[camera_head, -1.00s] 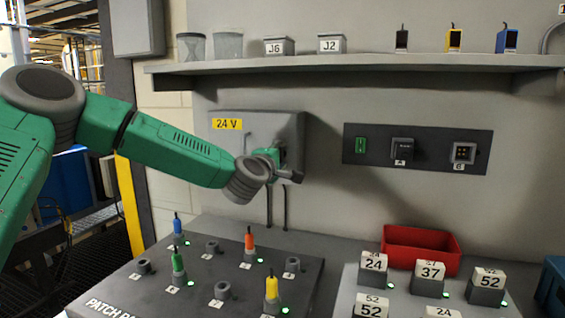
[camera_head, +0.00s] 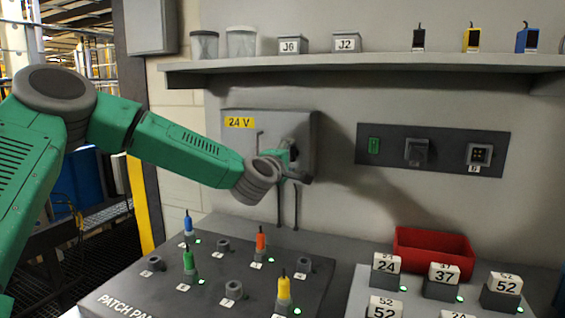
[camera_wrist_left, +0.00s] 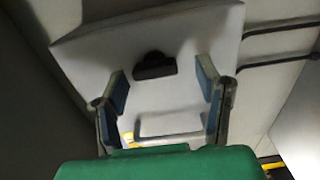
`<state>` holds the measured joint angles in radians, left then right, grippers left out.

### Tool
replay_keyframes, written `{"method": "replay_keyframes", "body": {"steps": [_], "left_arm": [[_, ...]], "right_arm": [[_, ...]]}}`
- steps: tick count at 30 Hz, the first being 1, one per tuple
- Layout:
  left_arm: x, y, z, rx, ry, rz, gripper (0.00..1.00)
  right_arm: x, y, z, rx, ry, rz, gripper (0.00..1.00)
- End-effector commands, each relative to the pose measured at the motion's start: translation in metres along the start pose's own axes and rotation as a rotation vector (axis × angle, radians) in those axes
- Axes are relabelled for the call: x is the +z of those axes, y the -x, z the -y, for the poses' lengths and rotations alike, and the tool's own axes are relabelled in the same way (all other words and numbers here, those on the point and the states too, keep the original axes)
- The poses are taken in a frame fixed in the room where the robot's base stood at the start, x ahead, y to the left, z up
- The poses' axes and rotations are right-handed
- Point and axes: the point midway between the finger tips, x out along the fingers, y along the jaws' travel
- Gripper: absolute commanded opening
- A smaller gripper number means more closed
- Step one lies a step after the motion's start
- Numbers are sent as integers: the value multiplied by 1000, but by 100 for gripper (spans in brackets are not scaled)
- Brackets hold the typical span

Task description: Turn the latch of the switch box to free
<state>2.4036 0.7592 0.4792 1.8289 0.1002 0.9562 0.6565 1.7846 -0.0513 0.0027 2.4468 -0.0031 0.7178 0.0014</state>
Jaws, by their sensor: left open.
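A dark latch (camera_wrist_left: 154,66) sits between and beyond the fingertips; I see no contact. A pale bar handle (camera_wrist_left: 170,122) lies nearer the palm. My right gripper is not in view.
Below the box is a patch panel (camera_head: 205,262) with several coloured plugs. A shelf (camera_head: 380,64) runs above. A dark wall panel (camera_head: 450,150) is to the right. A red bin (camera_head: 432,262) stands at the lower right among numbered blocks.

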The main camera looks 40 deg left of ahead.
Motion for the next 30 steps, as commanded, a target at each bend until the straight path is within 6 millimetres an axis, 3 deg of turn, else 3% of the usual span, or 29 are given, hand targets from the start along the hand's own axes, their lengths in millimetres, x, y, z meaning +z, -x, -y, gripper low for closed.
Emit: {"method": "replay_keyframes", "body": {"steps": [15,21,30], "left_arm": [[-6,96,2,-1,8,-1,59],[-6,111,3,-2,5,-3,59],[-5,112,2,-1,4,-3,59]], "right_arm": [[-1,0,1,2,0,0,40],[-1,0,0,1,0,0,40],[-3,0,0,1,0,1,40]]}}
